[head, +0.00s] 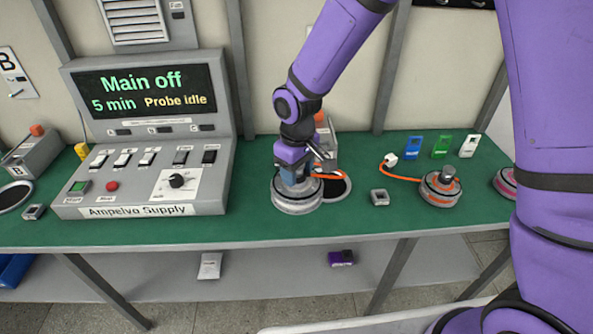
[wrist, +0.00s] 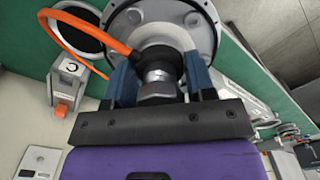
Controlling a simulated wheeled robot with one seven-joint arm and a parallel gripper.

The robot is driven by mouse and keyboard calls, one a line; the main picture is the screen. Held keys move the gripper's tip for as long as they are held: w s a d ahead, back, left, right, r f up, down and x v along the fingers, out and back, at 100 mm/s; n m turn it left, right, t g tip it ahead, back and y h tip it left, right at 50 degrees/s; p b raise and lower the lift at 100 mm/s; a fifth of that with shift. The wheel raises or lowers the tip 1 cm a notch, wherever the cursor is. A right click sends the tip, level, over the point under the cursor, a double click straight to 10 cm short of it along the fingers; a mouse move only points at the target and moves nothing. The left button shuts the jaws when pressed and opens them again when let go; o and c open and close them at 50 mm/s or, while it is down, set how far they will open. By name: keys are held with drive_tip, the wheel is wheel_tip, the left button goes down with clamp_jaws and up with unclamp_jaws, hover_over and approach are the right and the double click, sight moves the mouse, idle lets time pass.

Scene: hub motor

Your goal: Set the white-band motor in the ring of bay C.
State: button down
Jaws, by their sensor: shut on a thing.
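My gripper (head: 297,178) is shut on a silver-grey motor (head: 297,201) with a pale rim, taken to be the white-band motor. In the wrist view my blue fingers (wrist: 159,74) stand either side of its dark, metal-tipped hub, and its round body (wrist: 197,28) lies beyond. An orange cable leaves the hub. The dark ring of bay C (head: 339,188) lies right of the motor, partly hidden by it. In the wrist view the ring (wrist: 78,33) is at the left, beside the motor. Whether the motor touches the bench is not clear.
The bay C box (wrist: 70,76) stands by the ring. The control console (head: 150,140) reads "Main off", "Probe idle" and stands left on the green bench (head: 250,225). An orange-banded motor (head: 440,188), a pink-banded motor (head: 506,183) and a small grey block (head: 379,197) sit right.

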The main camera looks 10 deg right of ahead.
drive_tip(key=w+d, duration=0.6)
drive_tip(key=w, duration=0.3)
drive_tip(key=w+d, duration=0.6)
drive_tip(key=w, duration=0.2)
drive_tip(key=shift+w, duration=0.4)
idle(0.3)
idle(0.4)
wheel_tip(320, 180, down, 11)
idle(0.9)
drive_tip(key=shift+f, duration=0.15)
idle(0.6)
drive_tip(key=shift+f, duration=0.55)
drive_tip(key=shift+f, duration=1.15)
idle(0.7)
drive_tip(key=shift+c, duration=1.9)
unclamp_jaws()
drive_tip(key=shift+d, duration=0.1)
drive_tip(key=shift+s, duration=0.1)
